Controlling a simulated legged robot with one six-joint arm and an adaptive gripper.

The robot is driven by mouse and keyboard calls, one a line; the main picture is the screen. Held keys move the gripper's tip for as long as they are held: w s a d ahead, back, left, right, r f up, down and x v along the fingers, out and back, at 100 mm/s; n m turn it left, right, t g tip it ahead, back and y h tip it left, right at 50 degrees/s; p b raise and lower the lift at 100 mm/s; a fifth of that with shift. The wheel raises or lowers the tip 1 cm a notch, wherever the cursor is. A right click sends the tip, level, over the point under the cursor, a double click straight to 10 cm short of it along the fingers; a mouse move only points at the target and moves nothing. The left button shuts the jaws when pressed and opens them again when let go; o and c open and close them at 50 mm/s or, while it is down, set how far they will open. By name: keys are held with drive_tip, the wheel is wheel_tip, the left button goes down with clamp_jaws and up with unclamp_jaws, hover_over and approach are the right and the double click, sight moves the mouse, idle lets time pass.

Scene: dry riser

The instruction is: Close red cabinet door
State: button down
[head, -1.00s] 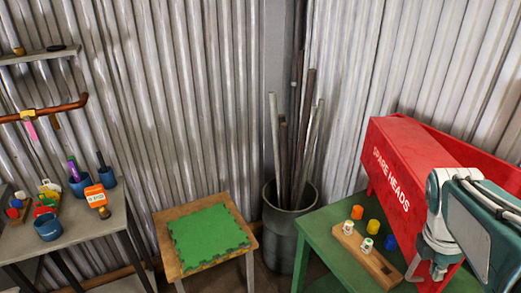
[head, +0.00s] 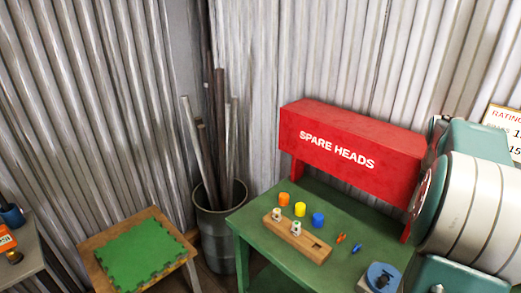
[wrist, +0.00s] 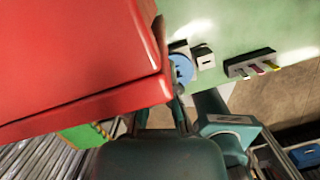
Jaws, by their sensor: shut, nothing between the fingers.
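The red cabinet (head: 350,140), marked SPARE HEADS, stands at the back of the green table in the head view. Its lettered front panel faces me, with an open gap beneath it. Red panels (wrist: 75,60) fill the upper left of the wrist view, with an edge running down beside my gripper. I cannot tell surely which panel is the door or how far it stands open. My gripper (wrist: 162,115) is shut and empty, close to the lower red edge; contact is unclear. In the head view my arm hides the cabinet's right end and my gripper.
The green table (head: 257,225) holds a wooden block (head: 297,240), coloured caps (head: 300,209) and a blue round piece (head: 382,276) on a white base. A bin of pipes (head: 221,225) stands left of it. A stool with a green mat (head: 140,255) is farther left.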

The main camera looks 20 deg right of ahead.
drive_tip(key=shift+w+d+r+n, duration=0.2)
drive_tip(key=shift+w+d, duration=0.1)
drive_tip(key=shift+d, duration=0.2)
drive_tip(key=shift+w+d+r+n, duration=0.1)
drive_tip(key=shift+w+d+n, duration=0.15)
drive_tip(key=shift+d, duration=0.2)
drive_tip(key=shift+d, duration=0.2)
